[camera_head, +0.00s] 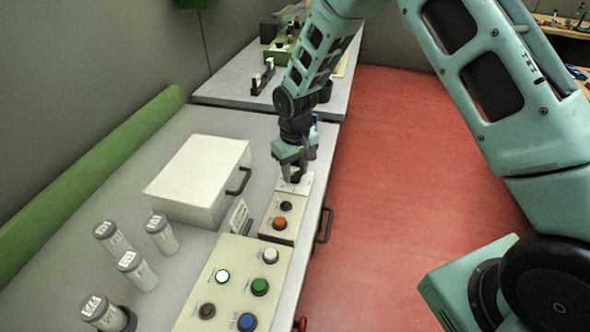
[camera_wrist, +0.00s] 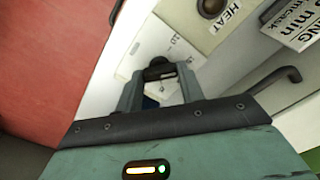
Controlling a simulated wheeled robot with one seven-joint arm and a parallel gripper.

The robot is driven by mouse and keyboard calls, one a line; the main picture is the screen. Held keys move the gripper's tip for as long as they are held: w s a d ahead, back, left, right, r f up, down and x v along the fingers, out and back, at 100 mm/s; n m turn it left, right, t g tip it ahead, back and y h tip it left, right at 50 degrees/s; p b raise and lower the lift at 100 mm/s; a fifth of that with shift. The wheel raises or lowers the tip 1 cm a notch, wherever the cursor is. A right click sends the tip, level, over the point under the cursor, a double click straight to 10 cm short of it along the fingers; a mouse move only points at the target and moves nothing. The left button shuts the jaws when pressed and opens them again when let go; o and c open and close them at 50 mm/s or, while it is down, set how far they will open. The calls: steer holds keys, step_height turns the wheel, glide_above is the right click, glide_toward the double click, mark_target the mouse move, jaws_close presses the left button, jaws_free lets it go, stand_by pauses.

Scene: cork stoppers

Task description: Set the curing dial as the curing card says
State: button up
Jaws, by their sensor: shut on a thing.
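My gripper (camera_head: 294,177) reaches down over a small white dial plate (camera_head: 305,184) at the table's right edge. In the wrist view, my gripper's two fingers (camera_wrist: 160,80) are closed on the dark knob of the curing dial (camera_wrist: 158,69). Small scale marks show on the white plate (camera_wrist: 147,46) beyond the knob, too small to read surely. The curing card (camera_head: 239,215) stands upright to the left of the button box. In the wrist view the card (camera_wrist: 292,24) is cut off by the frame; "ING", a figure with "min" and "mcask" show.
A box with a dark and an orange button (camera_head: 279,224) adjoins the dial plate. A larger button panel (camera_head: 236,286) lies nearer. A white box with a black handle (camera_head: 200,180) stands left, with several lidded jars (camera_head: 134,268) in front.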

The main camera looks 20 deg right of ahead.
mark_target(295, 173)
stand_by(0.4)
steer(key=o, duration=1)
steer(key=shift+r, duration=0.15)
step_height(295, 173, up, 17)
steer(key=b, duration=0.3)
steer(key=shift+r, duration=0.1)
steer(key=s+a+r+n, duration=0.1)
steer(key=s+a, duration=0.2)
steer(key=s, duration=0.4)
steer(key=s+a+n, duration=0.1)
steer(key=s+a, duration=0.3)
steer(key=s, duration=0.3)
steer(key=s+d+f+n, duration=0.1)
steer(key=s+f+n, duration=0.1)
steer(key=s, duration=1.5)
steer(key=shift+s+d+n+y, duration=0.15)
steer(key=shift+s+n+y, duration=0.1)
steer(key=shift+n+y, duration=0.05)
